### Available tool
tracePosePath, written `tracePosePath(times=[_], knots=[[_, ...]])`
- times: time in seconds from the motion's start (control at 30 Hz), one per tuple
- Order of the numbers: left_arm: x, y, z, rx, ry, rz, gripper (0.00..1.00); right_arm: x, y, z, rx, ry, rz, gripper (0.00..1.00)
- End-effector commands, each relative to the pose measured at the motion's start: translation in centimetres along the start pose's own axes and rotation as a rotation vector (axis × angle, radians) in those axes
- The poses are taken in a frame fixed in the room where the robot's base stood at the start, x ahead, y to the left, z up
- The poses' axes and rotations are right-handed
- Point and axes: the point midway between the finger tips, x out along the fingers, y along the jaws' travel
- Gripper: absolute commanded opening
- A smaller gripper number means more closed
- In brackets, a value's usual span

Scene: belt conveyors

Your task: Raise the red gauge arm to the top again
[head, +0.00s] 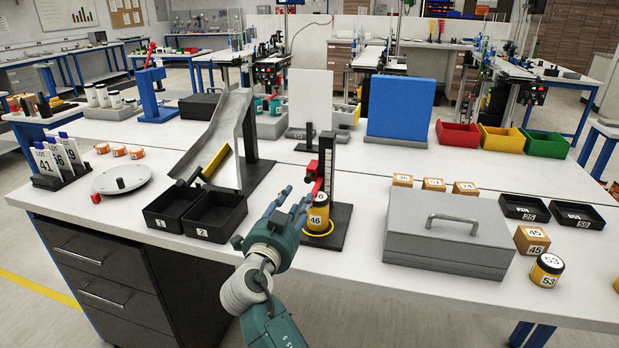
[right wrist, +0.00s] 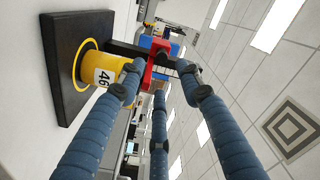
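The red gauge arm (head: 314,186) sits low on an upright post with a white scale (head: 327,160), just above a yellow canister (head: 318,218) labelled 46. The canister stands in a yellow ring on the post's black base (head: 340,232). My right gripper (head: 290,200) is just left of the canister's top, fingers spread and pointing toward the red arm. In the right wrist view, the blue fingertips (right wrist: 162,80) are around the red arm (right wrist: 153,62), seemingly with nothing gripped; contact cannot be told. My left gripper is out of view.
Two black bins (head: 215,212) lie left of my right gripper, below a metal chute (head: 215,135). A grey toolbox (head: 448,262) stands to the right. A white panel (head: 309,100) and a blue panel (head: 400,108) stand behind the gauge.

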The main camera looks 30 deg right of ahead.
Motion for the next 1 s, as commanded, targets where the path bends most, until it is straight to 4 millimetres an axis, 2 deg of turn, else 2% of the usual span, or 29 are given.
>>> tracePosePath(times=[0.27, 0.5, 0.73, 0.93, 0.97, 1.0], knots=[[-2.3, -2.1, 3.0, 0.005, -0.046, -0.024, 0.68, 5.1, -0.3, -0.5, -0.006, 0.004, 0.000, 0.35], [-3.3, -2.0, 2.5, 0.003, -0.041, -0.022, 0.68, 8.8, -0.2, -0.2, -0.004, 0.002, 0.000, 0.35], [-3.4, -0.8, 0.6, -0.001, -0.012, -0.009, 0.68, 10.0, 0.0, -0.1, -0.002, 0.000, 0.000, 0.35], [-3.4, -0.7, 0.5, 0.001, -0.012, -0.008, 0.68, 10.0, 0.0, 0.0, -0.002, 0.000, 0.000, 0.35], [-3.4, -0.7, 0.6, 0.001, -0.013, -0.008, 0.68, 10.0, 0.0, 0.0, -0.002, 0.000, 0.000, 0.33], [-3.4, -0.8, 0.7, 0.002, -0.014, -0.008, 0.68, 10.0, 0.0, 0.0, -0.002, 0.000, 0.000, 0.25]])
